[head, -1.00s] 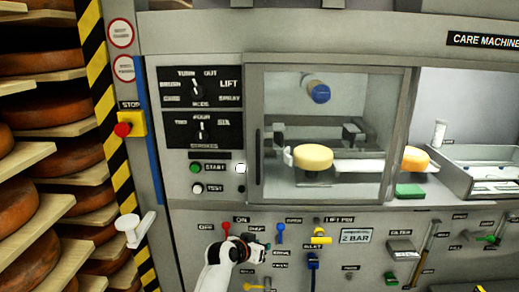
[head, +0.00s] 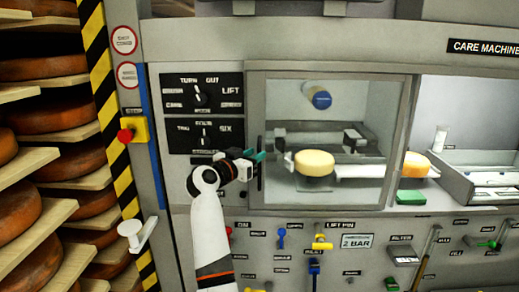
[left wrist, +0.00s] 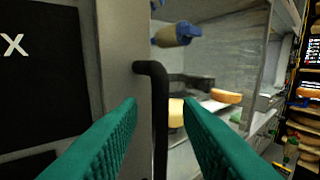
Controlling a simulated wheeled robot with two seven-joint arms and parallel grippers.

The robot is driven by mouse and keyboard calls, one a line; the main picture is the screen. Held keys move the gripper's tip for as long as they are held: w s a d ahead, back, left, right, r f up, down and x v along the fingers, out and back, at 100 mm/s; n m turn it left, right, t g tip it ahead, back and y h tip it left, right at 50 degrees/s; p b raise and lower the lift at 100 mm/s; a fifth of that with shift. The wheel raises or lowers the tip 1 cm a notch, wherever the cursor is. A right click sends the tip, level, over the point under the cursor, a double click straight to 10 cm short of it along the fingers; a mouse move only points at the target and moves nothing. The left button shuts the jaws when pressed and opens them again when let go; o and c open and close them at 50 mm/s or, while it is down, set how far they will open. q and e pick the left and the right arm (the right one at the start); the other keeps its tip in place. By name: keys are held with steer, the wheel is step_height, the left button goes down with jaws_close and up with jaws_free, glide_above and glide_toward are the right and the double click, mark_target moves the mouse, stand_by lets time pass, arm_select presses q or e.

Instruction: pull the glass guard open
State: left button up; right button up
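The glass guard (head: 345,105) is a framed clear pane on the care machine and is closed over a yellow cheese wheel (head: 314,163). Its dark vertical handle (head: 260,168) is at the pane's left edge. My left gripper (head: 256,157) is at the handle, fingers pointing right. In the left wrist view the black handle (left wrist: 160,115) stands between the two teal fingers (left wrist: 160,120), which are apart with gaps on both sides. My right gripper is in neither view.
Dial panels (head: 203,92) are left of the guard. A red stop button (head: 125,135) and shelves of cheese wheels (head: 55,115) stand farther left. Below are levers and a 2 BAR plate (head: 357,241). An open bay with a metal tray (head: 480,178) is at right.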

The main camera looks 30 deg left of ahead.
arm_select(q)
steer(key=shift+w, duration=1.6)
jaws_close()
